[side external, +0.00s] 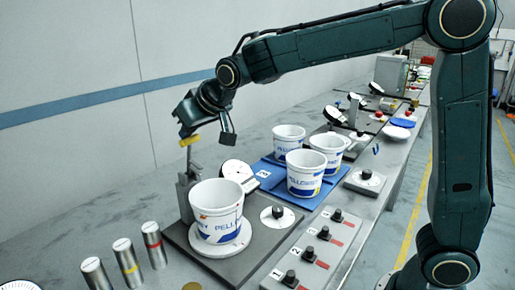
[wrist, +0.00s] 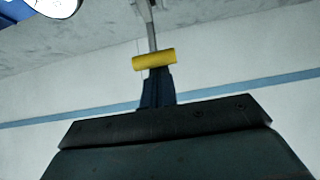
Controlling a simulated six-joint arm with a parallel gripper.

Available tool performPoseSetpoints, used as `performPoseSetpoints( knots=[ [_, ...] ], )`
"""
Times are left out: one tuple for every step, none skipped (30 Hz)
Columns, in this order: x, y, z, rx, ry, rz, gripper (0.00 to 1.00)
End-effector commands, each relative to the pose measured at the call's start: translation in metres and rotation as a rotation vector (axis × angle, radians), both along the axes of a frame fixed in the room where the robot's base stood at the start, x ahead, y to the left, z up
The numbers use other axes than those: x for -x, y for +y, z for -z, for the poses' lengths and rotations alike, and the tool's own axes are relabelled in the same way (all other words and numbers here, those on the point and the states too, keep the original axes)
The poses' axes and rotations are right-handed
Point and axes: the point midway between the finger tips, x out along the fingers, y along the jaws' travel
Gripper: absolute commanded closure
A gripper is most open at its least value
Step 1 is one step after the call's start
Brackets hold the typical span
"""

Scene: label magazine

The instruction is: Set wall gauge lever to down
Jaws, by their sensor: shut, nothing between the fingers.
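A lever with a yellow cylindrical grip (side external: 189,141) stands near the tall grey metal post (side external: 186,190) on the nearest station, its thin rod pointing up. The yellow grip also shows in the wrist view (wrist: 154,60), with its rod running to the top edge. My gripper (side external: 188,130) is shut and empty, right at the yellow grip. In the wrist view the closed fingers (wrist: 152,76) end against or just short of the grip; I cannot tell if they touch. A tilted white gauge dial (side external: 237,171) is beside the post, partly behind a bucket.
A white bucket (side external: 217,208) stands on a round pad in front of the post. More buckets (side external: 305,174) stand on blue mats to the right. Metal cylinders (side external: 127,262) are at the front left, and a numbered knob panel (side external: 311,251) is at the front.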

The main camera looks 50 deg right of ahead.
Motion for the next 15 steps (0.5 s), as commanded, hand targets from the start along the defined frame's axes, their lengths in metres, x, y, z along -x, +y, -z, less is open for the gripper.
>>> performPoseSetpoints(
  knots=[
    [0.004,0.000,0.002,0.001,0.005,-0.001,1.00],
    [0.006,0.000,0.002,0.001,0.006,0.000,1.00],
    [0.009,0.000,0.003,0.001,0.006,-0.001,1.00],
    [0.011,0.000,0.003,0.001,0.006,-0.001,1.00],
    [0.013,0.000,0.004,0.001,0.006,-0.001,1.00],
    [0.016,0.000,0.005,0.001,0.007,-0.001,1.00],
    [0.019,0.000,0.006,0.001,0.008,-0.001,1.00],
    [0.022,0.000,0.007,0.001,0.008,-0.001,1.00],
    [0.026,0.000,0.009,0.001,0.008,-0.001,1.00],
    [0.030,0.000,0.010,0.000,0.008,-0.001,1.00],
    [0.033,0.000,0.012,0.001,0.008,-0.001,1.00],
    [0.038,0.000,0.015,0.001,0.009,-0.001,1.00],
    [0.041,0.000,0.016,0.001,0.009,-0.001,1.00],
    [0.044,0.000,0.018,0.001,0.008,-0.001,1.00],
    [0.048,0.000,0.021,0.002,0.008,-0.001,1.00]
  ],
)
